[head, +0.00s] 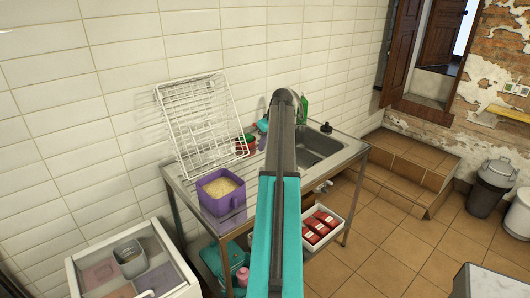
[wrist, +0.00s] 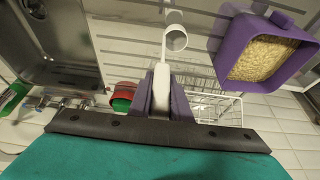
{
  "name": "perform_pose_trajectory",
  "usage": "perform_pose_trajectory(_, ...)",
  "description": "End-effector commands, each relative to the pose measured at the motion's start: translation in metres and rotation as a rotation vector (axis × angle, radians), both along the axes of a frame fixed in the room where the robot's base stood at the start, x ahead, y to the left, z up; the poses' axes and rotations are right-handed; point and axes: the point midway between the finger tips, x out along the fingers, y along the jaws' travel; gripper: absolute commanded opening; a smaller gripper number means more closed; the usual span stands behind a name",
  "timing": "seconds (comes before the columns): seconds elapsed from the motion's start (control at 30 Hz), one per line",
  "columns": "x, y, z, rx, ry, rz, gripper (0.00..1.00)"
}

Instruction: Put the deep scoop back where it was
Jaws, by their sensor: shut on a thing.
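In the wrist view my gripper (wrist: 161,92) is shut on the white handle of a scoop (wrist: 175,39). The scoop's round white cup sticks out beyond the fingertips and is held in the air. A purple tub (wrist: 228,42) filled with pale grains is beside the scoop, to its right in the wrist view and apart from it. The purple tub (head: 222,207) also shows in the head view, on the front left of the metal sink table (head: 178,172). In the head view my own arm hides the gripper and the scoop.
A white wire rack (head: 203,118) leans on the tiled wall behind the tub. A red bowl (head: 250,139) and a sink basin (head: 318,150) are farther along the table. A white tray of red packs (head: 338,232) is lower down. A white open crate (head: 174,245) is at lower left.

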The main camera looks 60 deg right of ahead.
Motion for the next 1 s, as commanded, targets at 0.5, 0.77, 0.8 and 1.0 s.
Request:
perform_pose_trajectory(0.5, 0.001, 0.001, -0.034, 0.001, 0.001, 0.001, 0.0)
perform_pose_trajectory(0.77, 0.001, 0.001, -0.037, 0.0, 0.0, 0.001, 0.0)
perform_pose_trajectory(0.8, 0.001, 0.001, -0.037, 0.0, 0.0, 0.001, 0.0)
perform_pose_trajectory(1.0, 0.001, 0.001, -0.04, 0.0, 0.0, 0.001, 0.0)
